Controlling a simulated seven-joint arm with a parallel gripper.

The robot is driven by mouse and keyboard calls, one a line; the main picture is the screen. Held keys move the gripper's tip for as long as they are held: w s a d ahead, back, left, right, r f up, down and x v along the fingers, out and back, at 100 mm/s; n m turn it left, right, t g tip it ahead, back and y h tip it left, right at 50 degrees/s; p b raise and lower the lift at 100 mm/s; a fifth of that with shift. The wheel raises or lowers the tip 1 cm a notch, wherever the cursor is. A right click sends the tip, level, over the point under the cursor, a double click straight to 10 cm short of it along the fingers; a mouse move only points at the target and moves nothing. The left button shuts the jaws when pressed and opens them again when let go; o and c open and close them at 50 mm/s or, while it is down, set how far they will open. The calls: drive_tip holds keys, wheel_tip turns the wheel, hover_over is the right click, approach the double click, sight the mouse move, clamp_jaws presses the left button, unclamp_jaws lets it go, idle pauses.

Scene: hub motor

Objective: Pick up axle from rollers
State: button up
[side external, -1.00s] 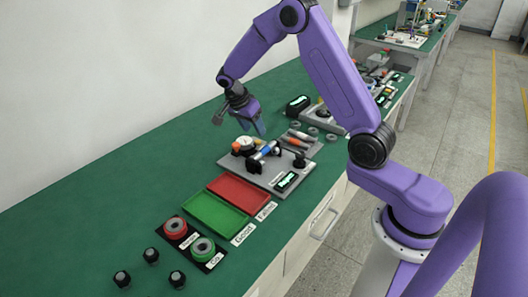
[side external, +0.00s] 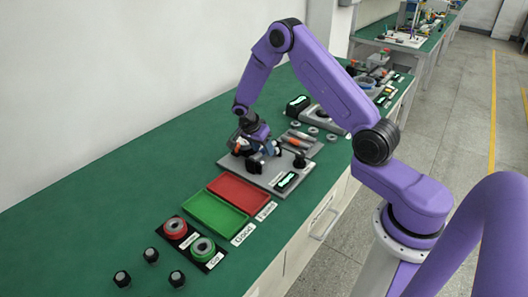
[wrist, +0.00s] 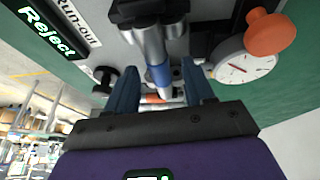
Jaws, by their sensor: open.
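The axle (wrist: 158,74), silver with a blue band, lies on the run-out fixture (side external: 265,183). In the wrist view it runs lengthwise between the fingers of my gripper (wrist: 160,68). The fingers are open, one on each side of the blue band, with gaps visible. The rollers cannot be made out clearly. In the side view my gripper (side external: 254,160) is low over the fixture, and my arm hides much of the axle.
A dial gauge (wrist: 243,66) with an orange knob is close to the right finger. A Reject display (wrist: 46,32) is on the fixture. Red (side external: 238,192) and green (side external: 213,216) trays lie in front. Free green bench is at left.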

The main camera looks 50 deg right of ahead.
clamp_jaws()
drive_tip(key=shift+r, duration=0.1)
